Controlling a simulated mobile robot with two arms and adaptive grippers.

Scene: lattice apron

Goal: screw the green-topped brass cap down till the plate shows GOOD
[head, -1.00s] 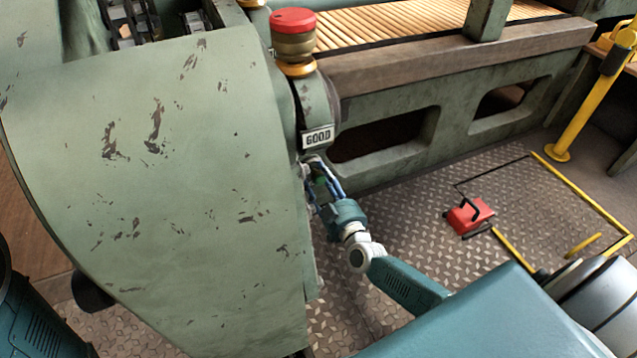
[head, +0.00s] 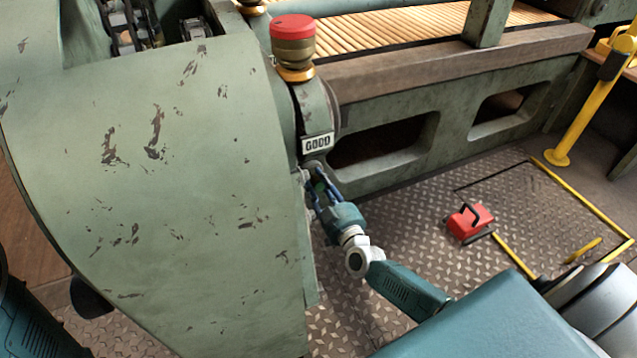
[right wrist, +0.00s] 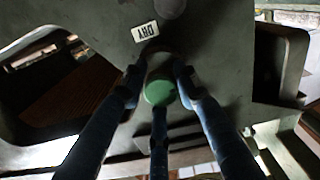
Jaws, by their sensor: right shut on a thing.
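My right gripper (head: 321,184) is at the side of the green casting, low beneath the red-topped brass cap. In the right wrist view its dark fingers (right wrist: 160,98) are closed around the green-topped cap (right wrist: 160,92); the green top shows between them, and its brass side is mostly hidden. In the head view the fingers hide this cap. A small plate (right wrist: 145,31) beside it reads DRY in the right wrist view. In the head view another-looking plate (head: 318,143) above the gripper reads GOOD. My left gripper is out of view.
A red-topped brass cap (head: 293,41) stands on the casting above. The big green guard (head: 150,190) fills the left. A red box with a black handle (head: 470,222) sits on the tread-plate floor at right, near a yellow post (head: 590,110).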

